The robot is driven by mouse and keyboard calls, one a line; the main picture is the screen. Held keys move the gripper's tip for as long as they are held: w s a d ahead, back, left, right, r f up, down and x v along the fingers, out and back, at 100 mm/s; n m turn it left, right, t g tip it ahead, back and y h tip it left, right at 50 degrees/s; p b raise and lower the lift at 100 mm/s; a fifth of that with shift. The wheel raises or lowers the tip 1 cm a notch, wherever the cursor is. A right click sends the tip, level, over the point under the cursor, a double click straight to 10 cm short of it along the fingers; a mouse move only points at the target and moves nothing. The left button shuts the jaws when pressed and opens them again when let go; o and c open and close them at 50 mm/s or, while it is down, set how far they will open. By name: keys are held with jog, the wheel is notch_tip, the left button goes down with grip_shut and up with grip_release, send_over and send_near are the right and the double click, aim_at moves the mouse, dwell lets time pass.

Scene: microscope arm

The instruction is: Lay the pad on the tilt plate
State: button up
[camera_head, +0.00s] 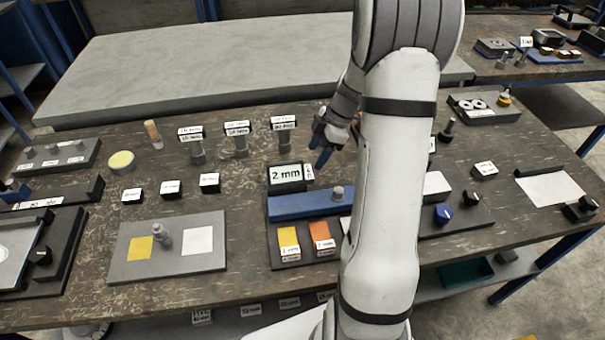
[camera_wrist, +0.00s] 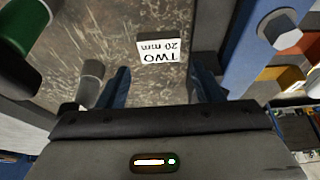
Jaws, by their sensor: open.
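My gripper (camera_head: 320,152) hangs above the bench behind the "2 mm" sign; its blue fingers are spread and empty. In the wrist view my gripper (camera_wrist: 158,70) is open, with a "TWO 20 mm" card on the bench seen between the fingers. A yellow pad (camera_head: 289,243) and an orange pad (camera_head: 321,237) lie in a dark holder in front of a blue bar (camera_head: 300,208). A grey plate (camera_head: 168,267) at the left carries a yellow square (camera_head: 139,248), a metal post and a white square (camera_head: 198,241). I cannot tell which piece is the tilt plate.
The "2 mm" sign (camera_head: 286,174) stands behind the blue bar. Several labelled cylinders stand at the back left, with small black label blocks in front. A block with blue and black knobs (camera_head: 442,214) is right of my arm. My arm hides part of the middle bench.

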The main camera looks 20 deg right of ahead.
aim_at(307, 171)
jog(key=p+x, duration=0.1)
jog(key=x, duration=0.6)
jog(key=shift+a+r, duration=0.1)
jog(key=shift+c, duration=0.4)
jog(key=shift+w+r, duration=0.1)
jog(key=c, duration=1)
